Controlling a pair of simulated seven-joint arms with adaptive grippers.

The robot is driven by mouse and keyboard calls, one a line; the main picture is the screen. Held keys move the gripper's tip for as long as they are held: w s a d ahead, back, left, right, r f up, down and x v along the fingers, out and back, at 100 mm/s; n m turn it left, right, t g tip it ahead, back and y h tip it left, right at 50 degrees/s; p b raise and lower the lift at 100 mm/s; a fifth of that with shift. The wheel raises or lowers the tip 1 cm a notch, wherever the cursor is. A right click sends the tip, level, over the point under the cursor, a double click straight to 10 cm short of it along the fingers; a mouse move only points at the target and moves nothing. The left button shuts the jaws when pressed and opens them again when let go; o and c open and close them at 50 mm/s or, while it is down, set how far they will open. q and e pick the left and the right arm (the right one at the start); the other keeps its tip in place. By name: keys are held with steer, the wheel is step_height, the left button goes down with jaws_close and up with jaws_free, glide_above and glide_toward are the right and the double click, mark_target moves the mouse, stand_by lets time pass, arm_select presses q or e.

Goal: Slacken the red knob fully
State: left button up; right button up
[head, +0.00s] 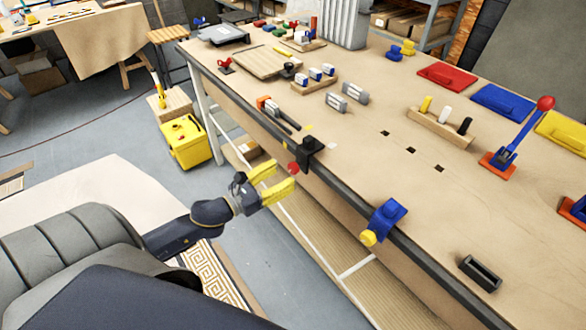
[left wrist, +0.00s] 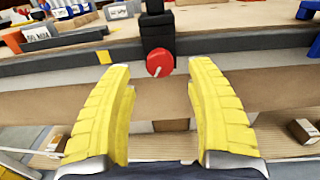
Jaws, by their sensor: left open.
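The red knob (head: 293,168) sits on the front of a black clamp block (head: 308,152) at the table's front edge. In the left wrist view the red knob (left wrist: 159,63) is round with a pale mark, below the black block (left wrist: 156,30). My left gripper (head: 284,177) has yellow fingers and is open, just in front of the knob. In the left wrist view the fingers of my left gripper (left wrist: 160,85) stand apart, with the knob beyond and between their tips. They appear not to touch it. My right gripper is not in view.
A blue clamp (head: 388,218) with a yellow knob (head: 368,238) is farther right on the same table edge. Pliers-like tools (head: 278,112) lie behind the black block. A lever with a red ball (head: 545,103) stands at the right. Bare tabletop lies between.

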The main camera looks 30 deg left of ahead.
mark_target(291, 170)
arm_select(q)
steer(key=shift+x, duration=2.25)
steer(key=shift+c, duration=0.2)
jaws_close()
